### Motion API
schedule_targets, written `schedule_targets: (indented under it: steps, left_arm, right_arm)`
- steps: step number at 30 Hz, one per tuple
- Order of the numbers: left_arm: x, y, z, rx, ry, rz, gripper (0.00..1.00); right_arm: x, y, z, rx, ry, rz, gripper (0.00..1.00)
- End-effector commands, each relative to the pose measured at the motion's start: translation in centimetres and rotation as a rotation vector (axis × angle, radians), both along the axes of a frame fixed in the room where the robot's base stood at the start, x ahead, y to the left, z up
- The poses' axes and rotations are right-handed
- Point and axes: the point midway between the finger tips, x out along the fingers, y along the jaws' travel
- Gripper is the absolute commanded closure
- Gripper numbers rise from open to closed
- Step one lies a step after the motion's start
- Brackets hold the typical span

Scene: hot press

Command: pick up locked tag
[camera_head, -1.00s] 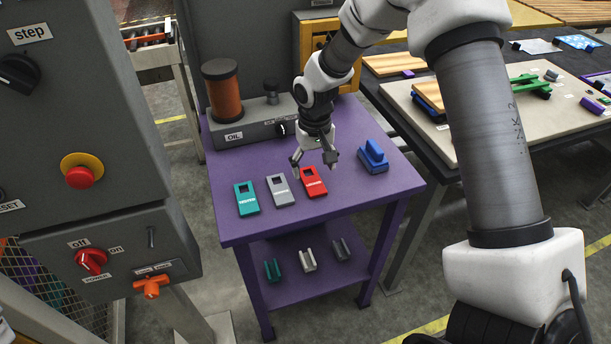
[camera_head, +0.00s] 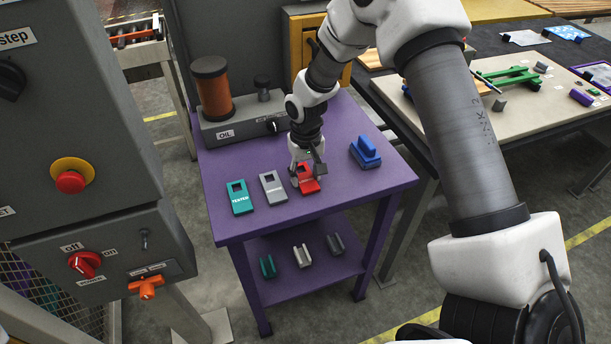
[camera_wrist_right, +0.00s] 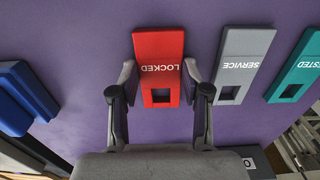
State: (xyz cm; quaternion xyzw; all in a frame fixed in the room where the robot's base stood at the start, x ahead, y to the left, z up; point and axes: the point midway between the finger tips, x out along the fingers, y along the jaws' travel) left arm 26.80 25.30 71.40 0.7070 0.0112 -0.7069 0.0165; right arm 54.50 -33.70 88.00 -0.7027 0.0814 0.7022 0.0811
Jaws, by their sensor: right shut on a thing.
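The red tag (camera_head: 308,184) lies on the purple table in the head view, at the right end of a row of three tags. In the right wrist view the red tag (camera_wrist_right: 158,58) shows the word LOCKED, upside down. My right gripper (camera_head: 307,178) is down at the tag from above. In the right wrist view the fingers of the right gripper (camera_wrist_right: 158,82) stand one on each side of the tag, shut on its edges. The tag appears flat at table level; I cannot tell any lift. My left gripper is not in view.
A grey SERVICE tag (camera_head: 273,188) and a teal TESTED tag (camera_head: 239,198) lie to the left. A blue block with a handle (camera_head: 365,153) stands to the right. An oil unit (camera_head: 240,128) is behind. The front of the purple table (camera_head: 330,203) is clear.

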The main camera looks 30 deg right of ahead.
Motion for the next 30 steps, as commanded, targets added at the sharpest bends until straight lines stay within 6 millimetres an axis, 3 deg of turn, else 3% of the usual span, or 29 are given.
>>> schedule_targets:
  steps: [5, 11, 17, 24, 30]
  left_arm:
    - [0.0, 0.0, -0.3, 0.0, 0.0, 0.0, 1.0]
    - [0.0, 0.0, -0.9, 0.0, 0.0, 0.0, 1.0]
    - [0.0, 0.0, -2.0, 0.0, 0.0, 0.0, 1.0]
    - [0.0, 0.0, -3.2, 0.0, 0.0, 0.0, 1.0]
    - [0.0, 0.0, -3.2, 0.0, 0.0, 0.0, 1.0]
  right_arm:
    - [0.0, 0.0, 1.0, 0.001, -0.001, 0.0, 0.77]
    - [0.1, 0.0, 3.5, 0.001, -0.002, -0.001, 0.77]
    - [-3.9, 2.5, 3.7, -0.001, 0.001, 0.003, 0.77]
    - [-10.0, 6.2, 4.4, -0.004, 0.002, 0.003, 0.77]
    - [-13.0, 8.1, 4.9, -0.001, 0.0, 0.001, 0.77]
